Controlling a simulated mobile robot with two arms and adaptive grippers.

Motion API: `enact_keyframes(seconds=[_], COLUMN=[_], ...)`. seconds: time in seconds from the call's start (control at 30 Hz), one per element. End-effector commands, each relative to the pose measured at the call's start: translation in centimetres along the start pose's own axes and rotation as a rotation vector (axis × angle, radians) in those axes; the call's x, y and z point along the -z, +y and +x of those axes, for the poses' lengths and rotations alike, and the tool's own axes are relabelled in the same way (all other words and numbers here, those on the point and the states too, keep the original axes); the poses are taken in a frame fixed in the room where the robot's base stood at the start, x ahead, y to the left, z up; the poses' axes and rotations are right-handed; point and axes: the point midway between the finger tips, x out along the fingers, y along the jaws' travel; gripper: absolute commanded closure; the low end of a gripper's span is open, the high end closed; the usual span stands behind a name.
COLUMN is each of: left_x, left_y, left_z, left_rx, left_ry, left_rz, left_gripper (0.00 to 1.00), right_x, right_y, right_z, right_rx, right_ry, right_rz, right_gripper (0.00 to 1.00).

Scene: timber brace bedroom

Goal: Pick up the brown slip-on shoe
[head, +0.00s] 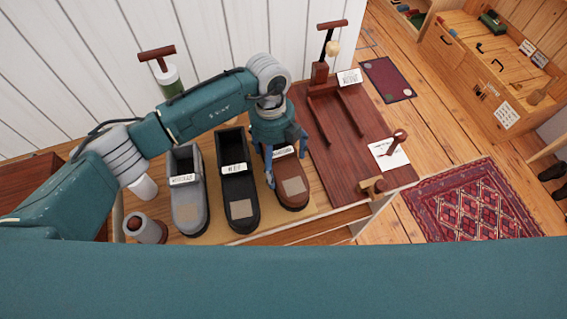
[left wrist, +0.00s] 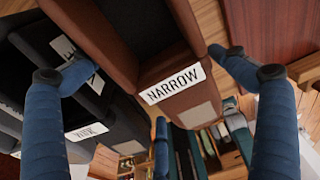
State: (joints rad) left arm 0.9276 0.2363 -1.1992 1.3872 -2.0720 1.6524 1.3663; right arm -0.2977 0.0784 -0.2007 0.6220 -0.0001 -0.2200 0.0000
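The brown slip-on shoe (head: 292,188) lies on the bench, at the right end of a row of shoes. It has a white label, which reads NARROW in the left wrist view (left wrist: 178,50). My left gripper (head: 286,165) is over the shoe with its blue fingers spread to both sides of it. In the left wrist view the fingers stand apart, with the shoe between them, and a gap shows on the left side. Contact on the right side cannot be told. The gripper and wrist hide the shoe's rear part in the head view. My right gripper is not in view.
A black shoe (head: 238,190) stands close on the left, with a grey shoe (head: 187,205) beyond it. A dark red board (head: 345,125) with a wooden stand lies close on the right. A patterned rug (head: 470,200) covers the floor.

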Motion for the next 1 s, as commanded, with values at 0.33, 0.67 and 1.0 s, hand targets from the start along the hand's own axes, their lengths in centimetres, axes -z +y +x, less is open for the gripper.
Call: enact_keyframes(seconds=[0.33,0.67,1.0], left_x=[0.0,0.1,1.2], left_y=[-0.1,-0.1,-0.1], left_z=[-0.1,-1.5,-9.1], left_rx=[0.002,0.004,0.006], left_ry=[0.0,-0.001,-0.007], left_rz=[0.001,0.002,0.004], left_gripper=[0.51,0.51,0.51], right_x=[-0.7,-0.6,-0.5], right_y=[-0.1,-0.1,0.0], right_z=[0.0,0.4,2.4], right_rx=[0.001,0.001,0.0], right_ry=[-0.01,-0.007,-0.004], right_rz=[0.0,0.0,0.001], right_gripper=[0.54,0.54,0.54])
